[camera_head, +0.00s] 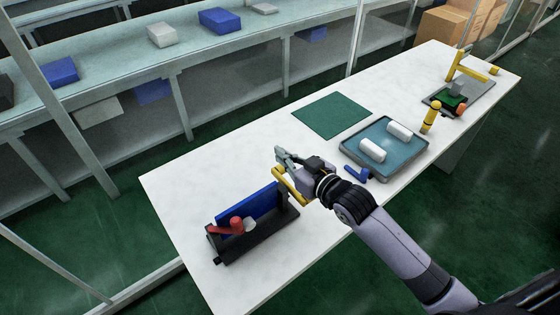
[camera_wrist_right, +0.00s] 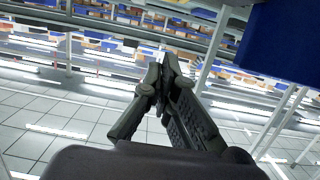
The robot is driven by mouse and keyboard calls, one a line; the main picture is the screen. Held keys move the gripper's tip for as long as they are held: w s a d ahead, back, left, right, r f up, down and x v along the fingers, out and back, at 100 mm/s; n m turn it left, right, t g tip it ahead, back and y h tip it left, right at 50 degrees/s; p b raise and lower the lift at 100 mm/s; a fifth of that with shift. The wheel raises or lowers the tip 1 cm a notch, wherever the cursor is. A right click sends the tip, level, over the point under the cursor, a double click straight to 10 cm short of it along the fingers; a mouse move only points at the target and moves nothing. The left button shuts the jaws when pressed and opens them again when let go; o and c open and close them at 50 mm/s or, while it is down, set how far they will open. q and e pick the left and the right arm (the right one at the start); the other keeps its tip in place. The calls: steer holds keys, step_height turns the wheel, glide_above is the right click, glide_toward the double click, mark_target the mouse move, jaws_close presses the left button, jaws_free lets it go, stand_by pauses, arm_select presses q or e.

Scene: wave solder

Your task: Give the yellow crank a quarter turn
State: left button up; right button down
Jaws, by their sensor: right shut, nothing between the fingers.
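The yellow crank (camera_head: 290,187) is on the right end of a black fixture (camera_head: 262,238) that holds a blue panel (camera_head: 248,204), near the table's left end. In the wrist view the blue panel (camera_wrist_right: 290,38) fills the upper right corner. My right gripper (camera_head: 281,153) is at the crank, its fingers just above and behind the yellow part. The fingers are closed together with nothing between them, as the wrist view (camera_wrist_right: 164,62) also shows. The gripper hides part of the crank, and I cannot tell whether they touch. My left gripper is not in view.
A red-handled part (camera_head: 234,226) sits at the fixture's front. The white table (camera_head: 180,181) is bare left of the fixture.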

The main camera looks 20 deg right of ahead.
mark_target(280, 172)
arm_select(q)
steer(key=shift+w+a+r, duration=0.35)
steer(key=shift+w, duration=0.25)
arm_select(e)
steer(key=shift+w+a+f, duration=0.1)
steer(key=shift+w+f, duration=0.15)
steer(key=shift+f, duration=0.45)
steer(key=shift+w+a+f, duration=0.1)
steer(key=shift+w+f, duration=0.15)
steer(key=shift+f, duration=0.5)
steer(key=shift+w+a+f, duration=0.1)
steer(key=shift+w+f, duration=0.15)
steer(key=shift+f, duration=0.45)
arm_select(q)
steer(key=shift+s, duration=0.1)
arm_select(e)
steer(key=shift+r+p, duration=0.1)
steer(key=shift+p, duration=0.6)
steer(key=shift+w+f+g+p, duration=0.15)
steer(key=shift+f+g+p, duration=0.05)
steer(key=shift+g+p, duration=0.25)
steer(key=shift+f+p, duration=0.2)
steer(key=shift+p, duration=0.1)
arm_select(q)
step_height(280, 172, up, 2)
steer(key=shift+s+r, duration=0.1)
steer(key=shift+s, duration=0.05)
arm_select(e)
steer(key=shift+f, duration=0.4)
